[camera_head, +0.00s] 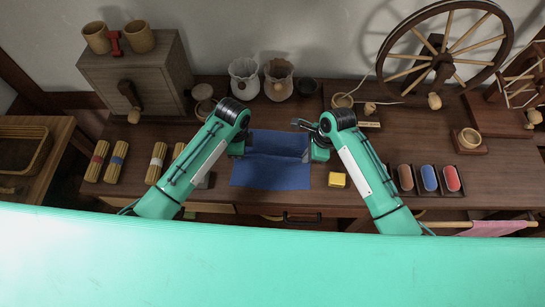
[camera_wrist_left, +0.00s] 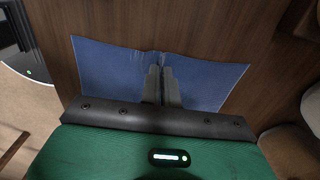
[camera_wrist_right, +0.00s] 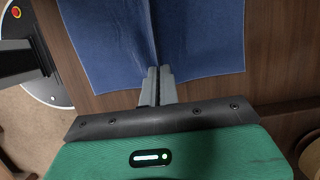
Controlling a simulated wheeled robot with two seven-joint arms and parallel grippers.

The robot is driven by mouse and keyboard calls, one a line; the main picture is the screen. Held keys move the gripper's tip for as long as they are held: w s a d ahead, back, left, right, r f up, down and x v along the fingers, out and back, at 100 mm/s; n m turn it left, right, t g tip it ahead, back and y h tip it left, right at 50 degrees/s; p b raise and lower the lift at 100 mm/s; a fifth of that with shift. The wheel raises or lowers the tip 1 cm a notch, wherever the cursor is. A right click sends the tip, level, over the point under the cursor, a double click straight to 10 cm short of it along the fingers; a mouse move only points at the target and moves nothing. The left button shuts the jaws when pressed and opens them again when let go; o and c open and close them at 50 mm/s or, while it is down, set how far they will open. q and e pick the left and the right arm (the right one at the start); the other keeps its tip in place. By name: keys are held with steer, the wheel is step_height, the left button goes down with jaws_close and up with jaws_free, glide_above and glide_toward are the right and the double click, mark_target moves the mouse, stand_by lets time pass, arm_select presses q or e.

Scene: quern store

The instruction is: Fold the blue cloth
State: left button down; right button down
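The blue cloth (camera_head: 270,176) lies on the dark wooden table, with a raised crease running across it between my two grippers. My left gripper (camera_head: 248,150) is at its left edge. In the left wrist view the closed fingers (camera_wrist_left: 162,72) pinch the edge of the cloth (camera_wrist_left: 108,70), which puckers at the tips. My right gripper (camera_head: 306,154) is at its right edge. In the right wrist view the closed fingers (camera_wrist_right: 157,72) pinch the cloth (camera_wrist_right: 205,40), and a fold line runs away from them. The cloth between the fingertips is hidden.
A yellow block (camera_head: 337,180) sits right of the cloth. A tray of colored pads (camera_head: 429,179) is further right. Bundled sticks (camera_head: 116,162) lie at the left.

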arm_select(q)
steer(key=shift+r, duration=0.1)
arm_select(e)
steer(key=shift+r, duration=0.1)
